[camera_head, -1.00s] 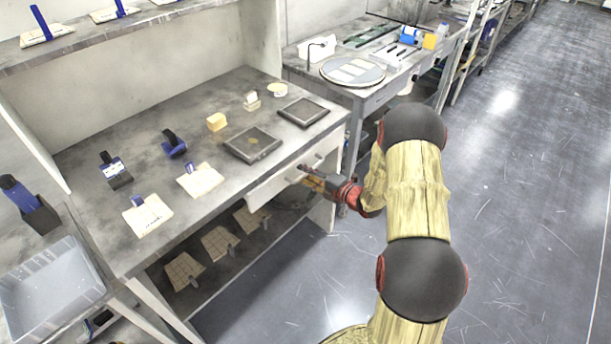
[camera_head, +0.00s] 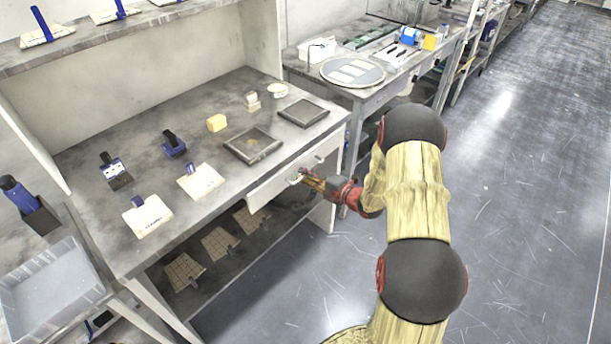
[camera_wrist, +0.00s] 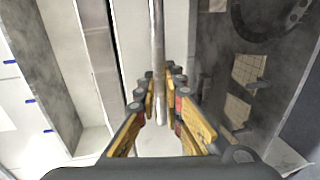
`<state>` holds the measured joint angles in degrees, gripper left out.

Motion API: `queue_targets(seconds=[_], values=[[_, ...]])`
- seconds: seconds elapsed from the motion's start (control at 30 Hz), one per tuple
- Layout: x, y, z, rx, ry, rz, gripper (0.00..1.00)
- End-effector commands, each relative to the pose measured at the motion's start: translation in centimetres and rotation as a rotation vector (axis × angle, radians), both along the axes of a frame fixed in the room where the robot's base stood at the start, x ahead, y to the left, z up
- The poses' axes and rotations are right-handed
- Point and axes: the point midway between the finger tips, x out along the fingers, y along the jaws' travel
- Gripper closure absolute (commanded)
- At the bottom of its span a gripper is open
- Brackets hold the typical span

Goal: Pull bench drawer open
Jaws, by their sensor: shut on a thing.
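The bench drawer has a white front (camera_head: 268,190) just under the right part of the grey bench top. It also shows as a pale panel in the wrist view (camera_wrist: 134,40). Its metal bar handle (camera_wrist: 158,45) runs between my fingers in the wrist view; an end of it shows in the head view (camera_head: 296,181). My gripper (camera_head: 309,179) reaches in from the right and is shut on the handle, with fingers on both sides of the bar (camera_wrist: 160,95). The drawer's inside is not visible, and I cannot tell how far it stands out.
A second bench with a round plate (camera_head: 352,70) stands behind. The floor at right is clear.

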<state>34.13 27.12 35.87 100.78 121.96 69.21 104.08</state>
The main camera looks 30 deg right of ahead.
Motion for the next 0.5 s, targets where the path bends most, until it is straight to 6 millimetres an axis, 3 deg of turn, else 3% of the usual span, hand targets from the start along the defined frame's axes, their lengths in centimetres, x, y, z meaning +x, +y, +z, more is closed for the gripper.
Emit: queue_targets(seconds=[0.33, 0.5], values=[[-0.2, -0.1, 0.0, 0.001, 0.002, -0.001, 1.0], [-1.6, -0.6, 0.1, 0.002, 0.004, -0.003, 1.0]])
